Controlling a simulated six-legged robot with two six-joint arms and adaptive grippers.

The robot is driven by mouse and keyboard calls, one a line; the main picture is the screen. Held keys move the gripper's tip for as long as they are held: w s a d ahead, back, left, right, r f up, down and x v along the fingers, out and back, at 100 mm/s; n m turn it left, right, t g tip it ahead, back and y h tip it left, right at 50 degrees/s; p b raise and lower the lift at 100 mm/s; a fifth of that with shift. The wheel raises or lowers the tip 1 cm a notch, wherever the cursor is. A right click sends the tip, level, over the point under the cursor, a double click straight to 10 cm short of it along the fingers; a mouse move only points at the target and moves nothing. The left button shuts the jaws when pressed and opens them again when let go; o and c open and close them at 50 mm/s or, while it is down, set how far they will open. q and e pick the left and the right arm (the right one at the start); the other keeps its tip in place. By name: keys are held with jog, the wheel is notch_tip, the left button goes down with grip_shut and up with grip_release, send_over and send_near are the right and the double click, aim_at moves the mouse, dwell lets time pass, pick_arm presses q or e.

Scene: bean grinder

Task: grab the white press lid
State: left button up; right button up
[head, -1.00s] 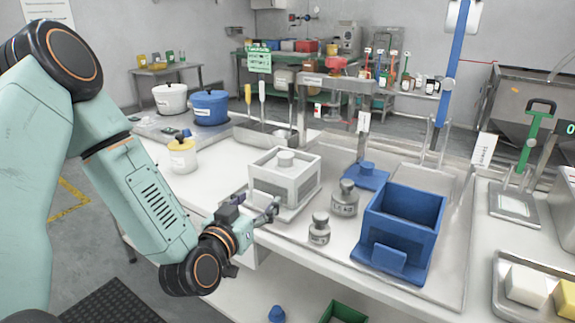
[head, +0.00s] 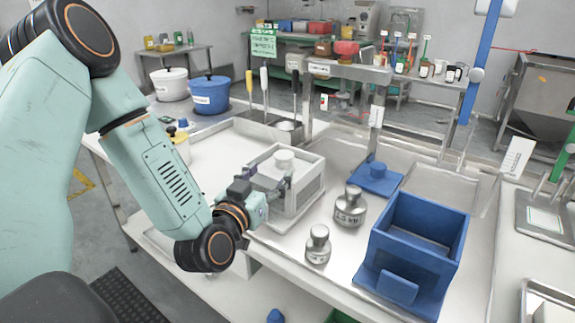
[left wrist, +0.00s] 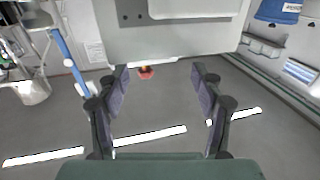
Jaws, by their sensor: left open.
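The white press (head: 298,199) stands on the steel-topped bench. Its white lid with a round knob (head: 284,160) sits in its top opening. My left gripper (head: 267,180) is at the press's near left side, just in front of and below the knob, partly covering the press. Its two fingers are open with nothing between them. In the left wrist view the open fingers (left wrist: 160,95) point at a pale block (left wrist: 175,38), probably the press, at the top edge. I cannot tell whether a finger touches the press. My right gripper is not in view.
Two metal weights (head: 350,207) and (head: 318,245) stand right of the press. A blue open box (head: 419,230) and a blue lid (head: 376,178) are further right. A tool rack (head: 270,128) stands behind. White and blue pots (head: 209,95) are at the back left.

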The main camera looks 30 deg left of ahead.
aim_at(280, 159)
pick_arm(q)
jog(key=shift+w+a, duration=0.1)
jog(key=w+b, duration=0.1)
jog(key=w, duration=0.1)
jog(key=w+a+b, duration=0.1)
jog(key=w, duration=0.2)
jog(key=shift+w+a+f, duration=0.1)
jog(key=shift+w, duration=0.25)
jog(key=shift+w+r, duration=0.3)
jog(key=shift+w, duration=0.3)
jog(key=shift+w+f, duration=0.15)
jog(key=shift+w, duration=0.05)
jog(key=shift+a, duration=0.1)
jog(key=shift+c, duration=0.7)
jog(key=shift+s, duration=0.15)
jog(key=c, duration=1.2)
